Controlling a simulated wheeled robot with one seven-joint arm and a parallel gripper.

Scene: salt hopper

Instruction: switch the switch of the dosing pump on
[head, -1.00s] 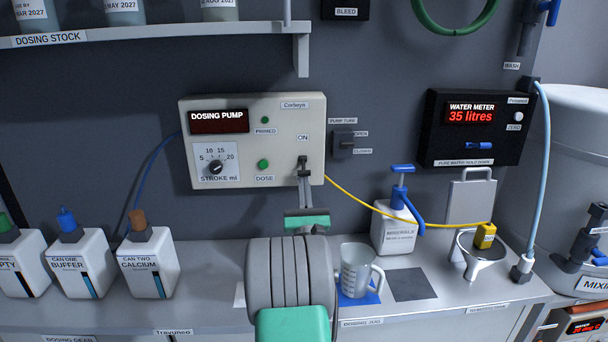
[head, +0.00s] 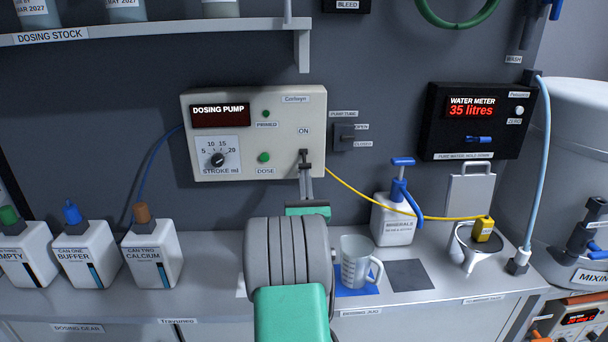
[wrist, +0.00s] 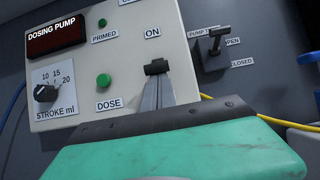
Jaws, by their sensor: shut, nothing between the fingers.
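The dosing pump (head: 254,102) is a pale box on the wall with a dark red display, a stroke dial and two green round buttons. Its switch (head: 303,152) is a small dark lever under the ON label at the lower right, mostly hidden by my fingertips. My gripper (head: 305,167) is shut and empty, its dark fingertips right at the switch from below. In the wrist view the fingertips (wrist: 156,68) sit just under the ON label. I cannot tell whether they touch the lever or which way it is tilted.
A pump tube lever (head: 345,137) is on the wall close to the right. The water meter (head: 478,122) hangs farther right.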

